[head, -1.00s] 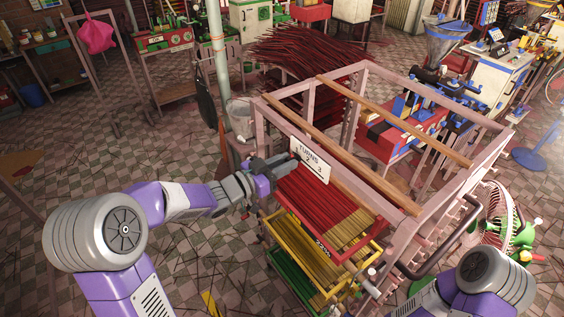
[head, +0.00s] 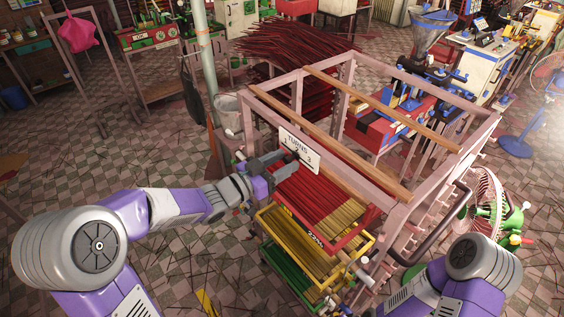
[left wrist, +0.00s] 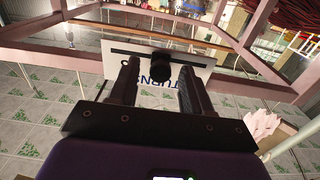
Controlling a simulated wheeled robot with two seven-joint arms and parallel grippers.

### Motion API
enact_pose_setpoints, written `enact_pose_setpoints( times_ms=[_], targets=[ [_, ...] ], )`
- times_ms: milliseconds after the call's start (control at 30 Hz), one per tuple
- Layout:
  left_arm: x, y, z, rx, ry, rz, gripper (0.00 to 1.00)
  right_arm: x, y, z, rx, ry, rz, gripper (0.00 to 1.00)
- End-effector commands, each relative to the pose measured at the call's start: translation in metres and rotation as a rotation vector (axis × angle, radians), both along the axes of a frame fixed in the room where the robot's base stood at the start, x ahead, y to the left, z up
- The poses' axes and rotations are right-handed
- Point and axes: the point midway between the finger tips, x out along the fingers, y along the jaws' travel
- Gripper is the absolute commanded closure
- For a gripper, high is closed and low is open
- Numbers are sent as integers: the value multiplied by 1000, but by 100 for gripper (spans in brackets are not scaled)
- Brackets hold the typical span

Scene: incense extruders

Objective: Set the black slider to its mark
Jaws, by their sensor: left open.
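The white TURNS plate (head: 299,149), with numbers on it, is fixed to the front of the pink frame in the head view. In the left wrist view the plate (left wrist: 190,92) appears upside down, with a dark slot across it. The black slider (left wrist: 160,68) is a dark knob at this slot. My left gripper (head: 287,160) is at the plate, with its fingers open. In the left wrist view its two fingers (left wrist: 158,80) stand on either side of the knob, with gaps showing. I cannot make out the mark. My right arm shows at lower right, its gripper out of view.
Below the plate, red (head: 315,203), yellow (head: 290,250) and green (head: 285,275) trays hold sticks. The pink frame's posts and wooden bars (head: 330,142) surround the plate.

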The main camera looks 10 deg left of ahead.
Motion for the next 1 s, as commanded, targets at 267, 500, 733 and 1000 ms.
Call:
enact_pose_setpoints(
  times_ms=[267, 500, 733, 1000],
  targets=[
    [-31, 26, 1, 0, -1, 6, 51, 0, 0, 2, 0, 0, 0, 8],
    [-55, 44, 0, 0, 0, 3, 51, 0, 0, 3, 0, 0, 0, 8],
    [-59, 46, 0, 0, 0, 0, 51, 0, 0, 3, 0, 0, 0, 8],
    [-58, 46, 0, 0, 0, 0, 51, 0, 0, 3, 0, 0, 0, 8]
  ],
)
